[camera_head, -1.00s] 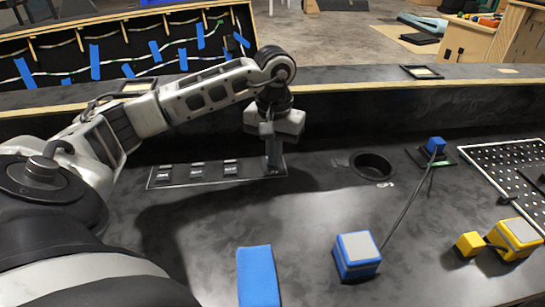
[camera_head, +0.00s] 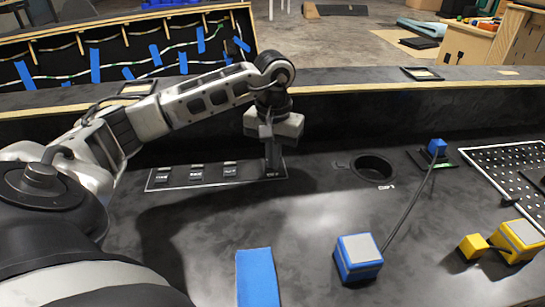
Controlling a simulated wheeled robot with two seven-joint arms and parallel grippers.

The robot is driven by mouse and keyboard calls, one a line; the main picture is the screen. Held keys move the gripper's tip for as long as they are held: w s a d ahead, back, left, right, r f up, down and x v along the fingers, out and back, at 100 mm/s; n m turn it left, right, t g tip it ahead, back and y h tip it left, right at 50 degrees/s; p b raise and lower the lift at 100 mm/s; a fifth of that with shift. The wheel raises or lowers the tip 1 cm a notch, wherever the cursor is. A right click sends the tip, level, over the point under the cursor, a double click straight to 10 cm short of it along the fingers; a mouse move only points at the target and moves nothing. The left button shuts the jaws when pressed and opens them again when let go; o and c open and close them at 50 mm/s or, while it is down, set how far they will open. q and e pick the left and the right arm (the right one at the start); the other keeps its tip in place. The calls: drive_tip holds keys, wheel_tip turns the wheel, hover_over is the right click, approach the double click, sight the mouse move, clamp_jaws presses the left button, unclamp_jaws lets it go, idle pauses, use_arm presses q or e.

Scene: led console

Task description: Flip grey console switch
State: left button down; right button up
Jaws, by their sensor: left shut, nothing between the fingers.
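A row of small console switches sits on a white-outlined dark panel (camera_head: 210,183) on the table. Three of them show: a left switch (camera_head: 162,177), a middle switch (camera_head: 196,174) and a right switch (camera_head: 229,170). My left gripper (camera_head: 273,172) is shut and empty, pointing down at the right end of the panel. Its fingertips are at or just above the panel there and hide most of what lies under them. I cannot tell whether they touch a switch. My right gripper does not show.
A round hole (camera_head: 373,168) lies right of the panel. A blue box (camera_head: 357,257) with a cable, a blue block (camera_head: 257,278), yellow blocks (camera_head: 514,238) and a perforated plate (camera_head: 510,165) are on the table. A raised ledge (camera_head: 350,90) runs behind the panel.

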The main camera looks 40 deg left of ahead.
use_arm(q)
drive_tip(key=shift+w+a, duration=0.55)
drive_tip(key=shift+a, duration=0.05)
wheel_tip(320, 180, up, 7)
drive_tip(key=p, duration=0.5)
drive_tip(key=shift+s+d, duration=0.3)
idle(0.6)
